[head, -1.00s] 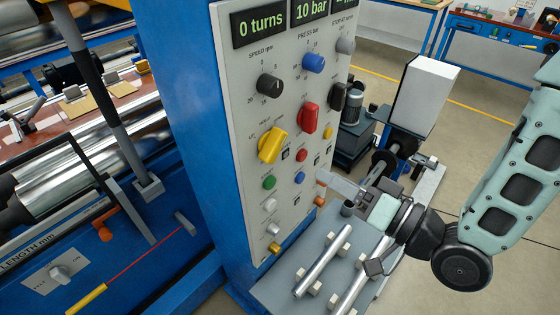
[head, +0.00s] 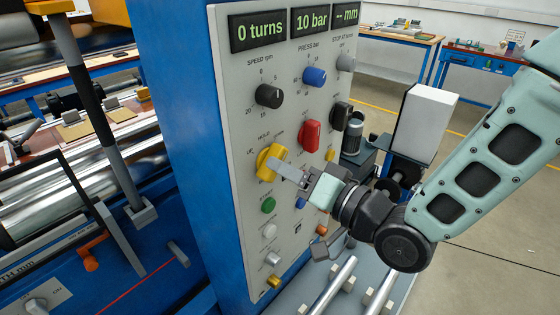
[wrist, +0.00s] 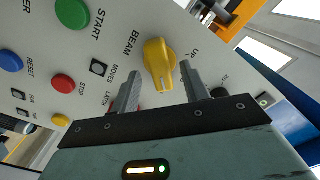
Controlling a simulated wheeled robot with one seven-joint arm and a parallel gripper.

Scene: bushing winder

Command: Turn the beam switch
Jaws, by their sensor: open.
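The beam switch is a yellow knob (head: 269,162) on the front of the grey control panel. It also shows in the wrist view as a yellow handle (wrist: 159,62) on a round base, beside the word BEAM. My gripper (head: 286,171) is in front of the panel, at the lower right of the yellow knob. In the wrist view my gripper (wrist: 160,76) has its two fingers apart, one on each side of the knob's handle. No contact shows, and I cannot tell how deep the handle sits between the fingers. In the head view a finger hides part of the panel.
A red knob (head: 310,136) is just up and right of the beam switch, with a black knob (head: 341,115) beyond it. A green button (head: 268,205) is just below. Metal rods (head: 332,287) lie on a grey shelf under the panel.

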